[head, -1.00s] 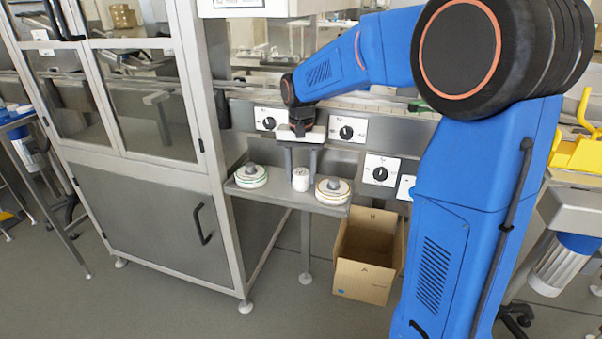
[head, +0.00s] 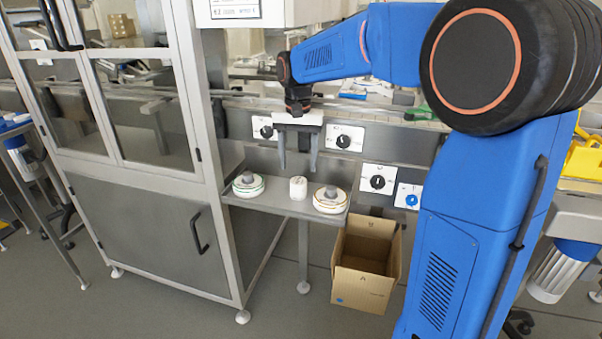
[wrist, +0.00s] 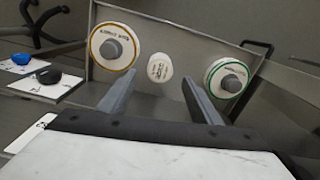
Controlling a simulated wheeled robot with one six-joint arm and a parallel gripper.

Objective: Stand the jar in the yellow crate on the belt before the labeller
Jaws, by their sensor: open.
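A small white jar (head: 298,188) stands upright on a grey shelf (head: 265,203) below the belt, between two label rolls. It also shows in the wrist view (wrist: 159,67), with dark print on it. My gripper (head: 297,167) is open and empty above the jar, its fingers pointing down. In the wrist view the jar lies beyond and between the fingertips (wrist: 159,78), apart from them. A yellow crate (head: 583,160) is partly in view at the right edge; its inside is hidden. The belt (head: 240,104) runs behind the shelf, partly covered by my arm.
A green-edged roll (head: 248,186) and an orange-edged roll (head: 330,200) flank the jar. Control panels with knobs (head: 345,138) line the machine front behind. An open cardboard box (head: 365,285) stands below the shelf. A glazed cabinet (head: 150,215) stands to the left.

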